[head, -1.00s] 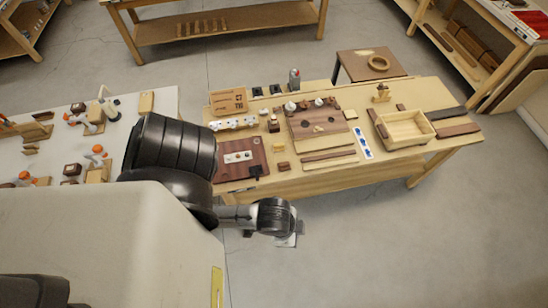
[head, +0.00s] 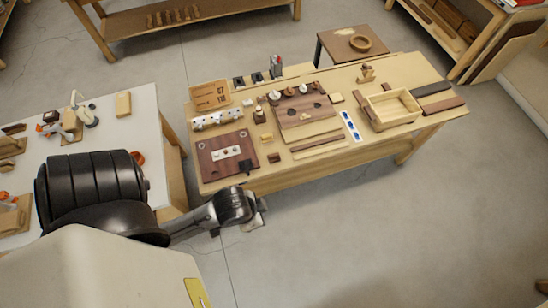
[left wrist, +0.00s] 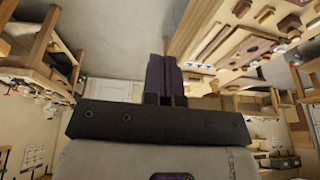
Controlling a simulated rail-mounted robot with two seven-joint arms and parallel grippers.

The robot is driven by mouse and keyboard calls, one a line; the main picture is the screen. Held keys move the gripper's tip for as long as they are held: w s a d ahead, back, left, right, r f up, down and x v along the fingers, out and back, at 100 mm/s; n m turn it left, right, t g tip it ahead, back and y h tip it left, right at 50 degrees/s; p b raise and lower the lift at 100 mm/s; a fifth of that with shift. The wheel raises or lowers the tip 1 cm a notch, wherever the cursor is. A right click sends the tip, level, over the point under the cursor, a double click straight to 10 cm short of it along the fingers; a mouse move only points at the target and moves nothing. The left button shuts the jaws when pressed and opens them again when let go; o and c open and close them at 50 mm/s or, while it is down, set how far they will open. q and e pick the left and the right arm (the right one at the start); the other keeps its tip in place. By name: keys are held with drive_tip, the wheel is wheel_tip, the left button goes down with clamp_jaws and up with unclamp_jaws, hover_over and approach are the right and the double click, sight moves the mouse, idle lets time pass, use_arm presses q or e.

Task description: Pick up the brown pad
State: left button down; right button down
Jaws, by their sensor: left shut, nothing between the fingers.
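A small dark brown block (head: 274,158), which may be the brown pad, lies near the front edge of the wooden bench, right of the dark board. I cannot tell for sure that it is the pad. My left gripper (head: 262,207) is in front of the bench, apart from everything on it. In the left wrist view its dark fingers (left wrist: 163,75) are together with nothing between them, and the bench shows tilted at the upper right. My right gripper is in neither view.
A dark board (head: 218,172) with a white plate lies at the bench's left. A brown board with holes (head: 301,128) lies mid-bench, and a wooden tray (head: 392,121) stands at the right. A white table (head: 105,130) holds several parts. The floor in front is clear.

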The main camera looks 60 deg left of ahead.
use_arm(q)
drive_tip(key=c, duration=1.8)
unclamp_jaws()
drive_tip(key=shift+d, duration=0.1)
drive_tip(key=shift+o, duration=0.7)
drive_tip(key=o, duration=1.4)
drive_tip(key=shift+s, duration=0.1)
drive_tip(key=shift+c, duration=0.2)
drive_tip(key=shift+o, duration=1.3)
